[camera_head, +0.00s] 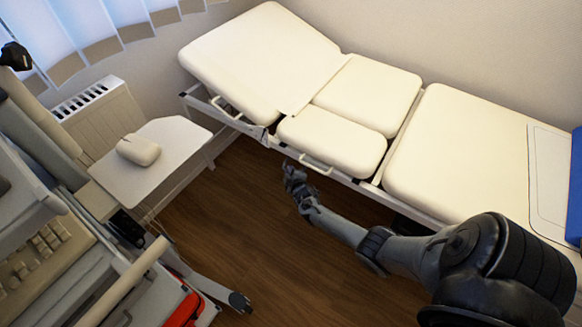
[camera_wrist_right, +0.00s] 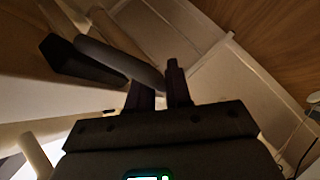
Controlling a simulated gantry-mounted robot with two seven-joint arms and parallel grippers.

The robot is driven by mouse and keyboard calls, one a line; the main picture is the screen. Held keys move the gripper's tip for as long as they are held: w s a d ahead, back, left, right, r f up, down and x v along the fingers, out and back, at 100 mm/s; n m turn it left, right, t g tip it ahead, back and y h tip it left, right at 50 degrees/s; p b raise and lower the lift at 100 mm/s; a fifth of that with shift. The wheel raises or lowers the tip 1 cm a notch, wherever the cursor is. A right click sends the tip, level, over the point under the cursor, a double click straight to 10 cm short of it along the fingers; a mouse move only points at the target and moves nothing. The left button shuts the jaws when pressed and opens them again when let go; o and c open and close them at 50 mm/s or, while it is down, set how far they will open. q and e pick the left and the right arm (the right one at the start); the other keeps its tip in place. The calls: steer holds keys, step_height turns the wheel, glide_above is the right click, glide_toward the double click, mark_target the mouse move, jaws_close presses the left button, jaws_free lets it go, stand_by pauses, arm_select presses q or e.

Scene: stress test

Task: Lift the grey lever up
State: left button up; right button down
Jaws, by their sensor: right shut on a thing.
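The grey lever (camera_wrist_right: 118,62) shows in the right wrist view as a rounded grey bar running in from the upper left. Its end lies between the fingers of my right gripper (camera_wrist_right: 160,84), which is shut on it. In the head view, my right gripper (camera_head: 290,168) is at the near edge of the cream examination couch (camera_head: 445,150), below its middle sections. The lever cannot be clearly made out there. My left gripper is in neither view.
White side rails (camera_head: 315,164) run along the couch's near edge. A white side table (camera_head: 175,150) with a pale mouse-shaped object (camera_head: 138,150) stands at left, beside a radiator (camera_head: 100,115). A cart stands at the lower left. Wooden floor (camera_head: 260,235) is clear between them.

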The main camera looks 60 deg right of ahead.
steer(key=shift+r+y+p, duration=0.25)
steer(key=shift+y+p, duration=0.05)
steer(key=shift+p, duration=0.25)
steer(key=shift+m, duration=0.3)
steer(key=c, duration=1.1)
jaws_free()
steer(key=shift+c, duration=0.2)
